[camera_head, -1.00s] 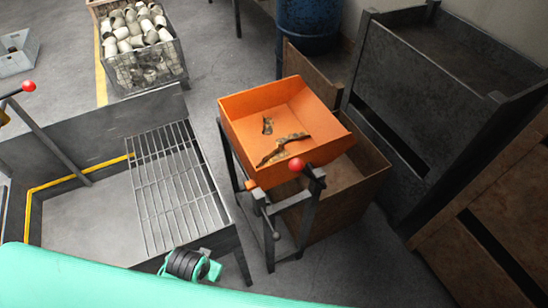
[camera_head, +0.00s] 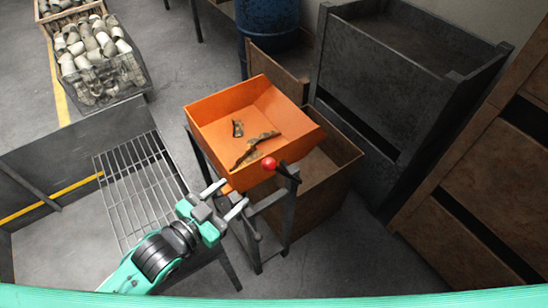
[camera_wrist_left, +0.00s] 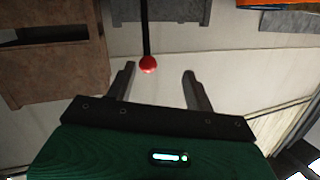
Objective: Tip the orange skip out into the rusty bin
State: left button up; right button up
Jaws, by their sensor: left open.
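The orange skip (camera_head: 222,122) sits tilted slightly on a dark stand, with a few rusty scraps (camera_head: 252,148) lying in it. A lever with a red ball knob (camera_head: 269,163) stands at the skip's front right; the knob also shows in the left wrist view (camera_wrist_left: 148,64), ahead of and between the fingers. The rusty bin (camera_head: 335,172) stands behind and right of the skip, its inside partly hidden by the skip. My left gripper (camera_head: 228,198) is open and empty, left of and below the knob, apart from it. My right gripper is not in view.
A wire grate (camera_head: 140,185) over a grey trough lies left of the stand. A large dark metal container (camera_head: 385,95) stands behind the bin, and brown panels (camera_head: 490,190) stand at the right. A mesh crate of pale parts (camera_head: 105,78) is at the far left.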

aim_at(271, 162)
pick_arm(q)
jog(key=w+d+h+p, duration=0.1)
jog(key=w+d, duration=0.1)
jog(key=d, duration=0.1)
jog(key=w+d+r+m+p, duration=0.1)
jog(key=w+d+p, duration=0.1)
jog(key=w+d, duration=0.1)
jog(key=w+d+r+h+p, duration=0.1)
jog(key=w+d+p, duration=0.1)
jog(key=w+d, duration=0.1)
jog(key=shift+w+d+h, duration=0.2)
jog(key=shift+d+h, duration=0.1)
jog(key=shift+d, duration=0.1)
jog(key=shift+w+d, duration=0.4)
jog(key=shift+w, duration=0.05)
grip_shut()
